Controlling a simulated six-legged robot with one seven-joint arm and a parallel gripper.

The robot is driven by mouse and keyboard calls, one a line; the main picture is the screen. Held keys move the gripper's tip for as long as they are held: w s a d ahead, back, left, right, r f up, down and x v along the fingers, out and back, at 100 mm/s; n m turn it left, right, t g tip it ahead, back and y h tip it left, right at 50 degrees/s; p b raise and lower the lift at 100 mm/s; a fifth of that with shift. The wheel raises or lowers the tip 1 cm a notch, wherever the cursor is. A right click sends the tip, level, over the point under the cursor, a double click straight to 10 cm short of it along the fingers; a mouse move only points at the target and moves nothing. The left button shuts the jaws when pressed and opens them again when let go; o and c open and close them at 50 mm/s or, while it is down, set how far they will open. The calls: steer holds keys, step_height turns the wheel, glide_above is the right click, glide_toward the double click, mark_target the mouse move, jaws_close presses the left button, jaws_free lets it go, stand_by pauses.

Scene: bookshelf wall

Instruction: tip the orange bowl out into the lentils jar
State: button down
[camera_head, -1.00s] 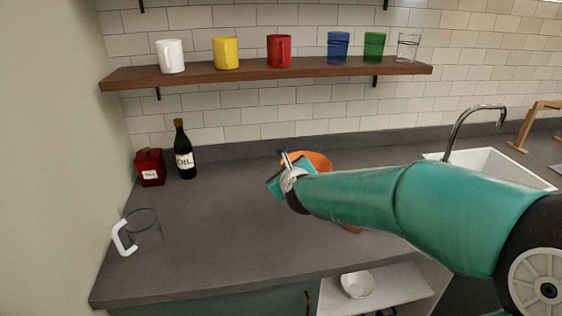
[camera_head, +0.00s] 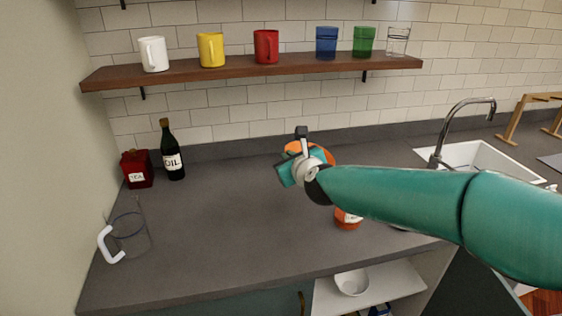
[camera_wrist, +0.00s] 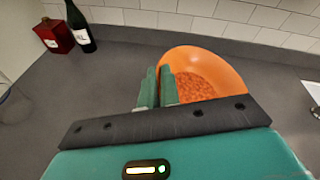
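The orange bowl (camera_wrist: 215,62) shows in the wrist view with orange-red lentil-like pieces (camera_wrist: 193,86) inside. My gripper (camera_wrist: 159,86) has its two green fingers close together at the bowl's left rim, and they look shut on that rim. In the head view the bowl (camera_head: 325,152) is mostly hidden behind my gripper. Whether it is clear of the counter is hard to tell. The lentils jar (camera_head: 346,220), orange with a white label, stands on the counter to the lower right of my gripper. My forearm hides its upper part.
A glass jug (camera_head: 130,235) with a white handle stands at the counter's front left. A red box (camera_head: 136,170) and an oil bottle (camera_head: 171,150) stand behind it. Mugs and glasses line the wall shelf (camera_head: 255,70). The sink (camera_head: 480,160) is at right. The counter's middle left is clear.

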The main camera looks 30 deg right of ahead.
steer(key=shift+s+d+r+m+t+y, duration=0.15)
steer(key=shift+s+d+r+m+t, duration=0.2)
steer(key=shift+d+r, duration=0.3)
steer(key=shift+s+d+r+m+t+y, duration=0.15)
steer(key=shift+s+d+r+m, duration=0.2)
steer(key=shift+d+r+m, duration=0.25)
steer(key=shift+s+d, duration=0.2)
steer(key=shift+d, duration=0.15)
steer(key=shift+s+d+f+m+t, duration=0.3)
steer(key=shift+s+d+m, duration=0.15)
steer(key=shift+d, duration=0.15)
steer(key=shift+s+d+f+m+t, duration=0.15)
steer(key=shift+s+d+f+m, duration=0.15)
steer(key=shift+d+m, duration=0.25)
steer(key=shift+s+d+f+m+t, duration=0.25)
steer(key=shift+s+d+m, duration=0.15)
steer(key=shift+d, duration=0.3)
steer(key=shift+w+a, duration=0.1)
steer(key=shift+s+d+f+m+t+y, duration=0.15)
steer(key=shift+s+d+f+m+t, duration=0.1)
steer(key=shift+s+d+m, duration=0.3)
steer(key=shift+s+d+f+m+t+y, duration=0.15)
steer(key=shift+s+d+m+t, duration=0.15)
steer(key=shift+d+m, duration=0.35)
steer(key=shift+d, duration=0.1)
